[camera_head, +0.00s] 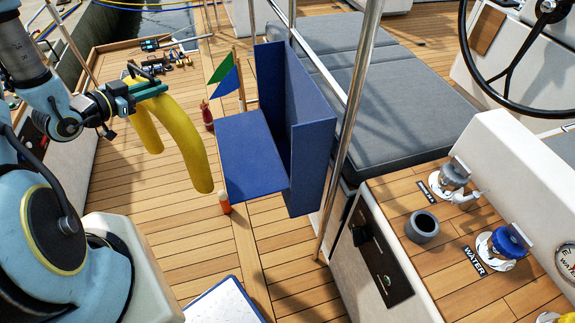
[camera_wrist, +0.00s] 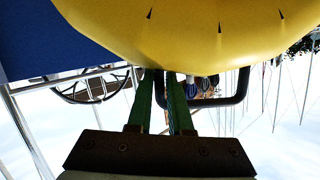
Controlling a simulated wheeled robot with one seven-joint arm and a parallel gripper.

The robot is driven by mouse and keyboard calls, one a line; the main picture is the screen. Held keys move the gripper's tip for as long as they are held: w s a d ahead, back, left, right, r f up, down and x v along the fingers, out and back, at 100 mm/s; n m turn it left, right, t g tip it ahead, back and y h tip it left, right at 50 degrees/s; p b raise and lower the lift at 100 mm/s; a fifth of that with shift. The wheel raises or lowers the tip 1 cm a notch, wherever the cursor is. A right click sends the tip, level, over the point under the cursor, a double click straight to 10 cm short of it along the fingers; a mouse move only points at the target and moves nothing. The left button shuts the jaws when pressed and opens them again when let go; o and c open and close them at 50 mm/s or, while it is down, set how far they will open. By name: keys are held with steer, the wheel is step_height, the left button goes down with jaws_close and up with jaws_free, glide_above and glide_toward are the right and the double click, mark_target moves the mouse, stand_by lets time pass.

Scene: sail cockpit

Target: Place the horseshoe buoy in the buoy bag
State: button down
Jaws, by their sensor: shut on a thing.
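The yellow horseshoe buoy (camera_head: 187,138) hangs from my gripper (camera_head: 148,90) with its two arms pointing down, left of the buoy bag. My gripper's green fingers are shut on the top of the buoy. In the wrist view the buoy (camera_wrist: 210,30) fills the upper middle, just beyond the fingertips (camera_wrist: 165,85). The blue buoy bag (camera_head: 253,155) is an open box shape by the metal rail, with a tall back and a front panel. The buoy is outside the bag and apart from it. The bag's inside is partly hidden by its walls.
A green flag (camera_head: 222,67) and a blue flag (camera_head: 227,82) on poles stand just behind the bag. A steel post (camera_head: 350,125) rises at its right. A red bottle (camera_head: 206,115) and an orange-capped bottle (camera_head: 224,202) are near the bag. Wooden deck (camera_head: 165,215) lies open below the buoy.

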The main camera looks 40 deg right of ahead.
steer(key=s+r+m+g+p, duration=0.5)
steer(key=s+r+g, duration=0.3)
steer(key=r+g, duration=0.2)
steer(key=shift+s+a+r+m, duration=0.35)
steer(key=shift+r+m, duration=0.25)
steer(key=shift+m, duration=0.1)
steer(key=s+d+b, duration=0.1)
steer(key=s+d, duration=0.2)
steer(key=d, duration=0.7)
steer(key=s+d+b, duration=0.1)
steer(key=s+d, duration=0.3)
steer(key=d, duration=0.6)
steer(key=s+d+b, duration=0.1)
steer(key=s+d, duration=0.2)
steer(key=d, duration=0.7)
step_height(320, 180, down, 18)
steer(key=b, duration=1.2)
steer(key=shift+d+b, duration=0.15)
steer(key=shift+b, duration=0.2)
steer(key=c, duration=1.1)
jaws_free()
steer(key=shift+f, duration=0.1)
steer(key=shift+o, duration=1.3)
